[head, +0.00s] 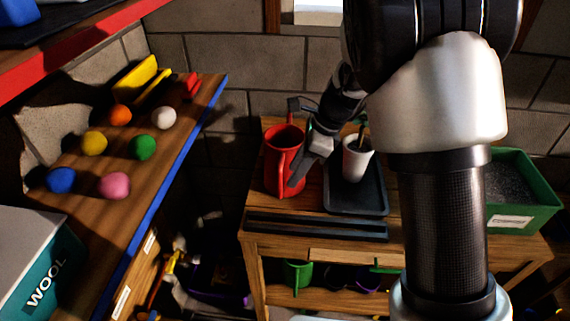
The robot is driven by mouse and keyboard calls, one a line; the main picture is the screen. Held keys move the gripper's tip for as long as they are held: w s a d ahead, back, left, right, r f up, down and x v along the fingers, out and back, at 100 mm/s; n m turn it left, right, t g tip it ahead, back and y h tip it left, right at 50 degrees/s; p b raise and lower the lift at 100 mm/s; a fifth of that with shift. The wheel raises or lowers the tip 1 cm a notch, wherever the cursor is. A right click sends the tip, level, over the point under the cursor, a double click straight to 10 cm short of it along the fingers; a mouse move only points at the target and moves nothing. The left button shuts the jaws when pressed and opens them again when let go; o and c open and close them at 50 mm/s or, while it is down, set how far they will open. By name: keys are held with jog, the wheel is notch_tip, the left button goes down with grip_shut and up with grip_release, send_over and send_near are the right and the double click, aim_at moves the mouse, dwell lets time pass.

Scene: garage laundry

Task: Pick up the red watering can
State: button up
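The red watering can (271,172) stands upright on the left part of the wooden bench (262,214). The fingers are at the can's upper part. I cannot tell whether they touch it, and part of the can's right side is hidden by the near finger.
A green planter box (527,210) is at the bench's right. A shelf (122,172) with several coloured balls is at left. A block wall stands behind.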

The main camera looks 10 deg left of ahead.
aim_at(282, 194)
jog(key=b+x, duration=0.1)
jog(key=x, duration=0.7)
jog(key=shift+a+f, duration=0.15)
jog(key=shift+a, duration=0.15)
grip_shut()
jog(key=shift+w, duration=0.1)
dwell(0.9)
jog(key=shift+w, duration=0.1)
